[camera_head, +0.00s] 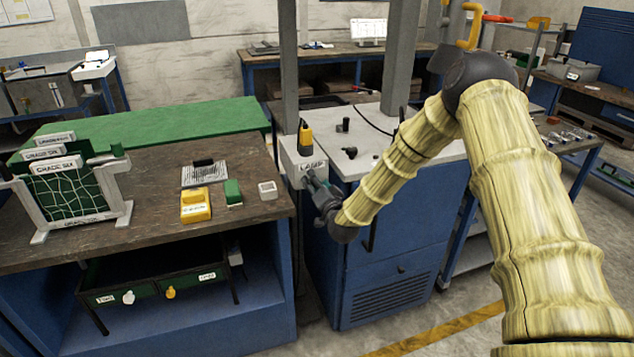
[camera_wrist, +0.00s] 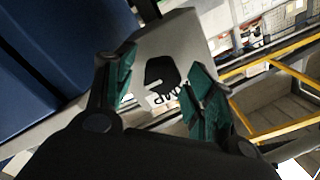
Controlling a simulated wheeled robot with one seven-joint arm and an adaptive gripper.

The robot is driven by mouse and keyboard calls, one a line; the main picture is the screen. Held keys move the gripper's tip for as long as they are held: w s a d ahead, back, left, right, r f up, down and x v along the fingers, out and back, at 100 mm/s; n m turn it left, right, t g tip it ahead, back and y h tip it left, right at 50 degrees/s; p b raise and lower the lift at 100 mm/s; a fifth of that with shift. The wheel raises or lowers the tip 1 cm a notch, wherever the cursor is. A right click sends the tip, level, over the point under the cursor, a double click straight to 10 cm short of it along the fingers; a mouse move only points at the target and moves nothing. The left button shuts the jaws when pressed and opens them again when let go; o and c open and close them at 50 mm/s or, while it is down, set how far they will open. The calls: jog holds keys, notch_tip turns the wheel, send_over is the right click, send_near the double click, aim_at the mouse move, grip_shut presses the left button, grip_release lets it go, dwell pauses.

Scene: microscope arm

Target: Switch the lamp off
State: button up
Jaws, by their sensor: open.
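The lamp control box (camera_head: 292,160) is a pale grey box labelled LAMP, at the left front corner of the blue cabinet. My gripper (camera_head: 310,178) is in front of its face, just below the label. In the wrist view the box's grey face (camera_wrist: 185,40) lies beyond my open gripper (camera_wrist: 163,62). A black rounded part (camera_wrist: 160,76) on that face, beside the partly covered label, shows between the two green-padded fingers. The fingers look apart from it, with nothing held. Whether it is on or off I cannot tell.
A yellow and black item (camera_head: 305,137) stands on top of the box. The wooden bench (camera_head: 150,215) at left holds a yellow device (camera_head: 195,206), a green block (camera_head: 233,192) and a rack. Small black parts lie on the cabinet top (camera_head: 375,150). A grey post rises behind the box.

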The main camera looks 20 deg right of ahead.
jog(key=shift+w, duration=0.15)
jog(key=shift+c, duration=0.2)
jog(key=c, duration=1)
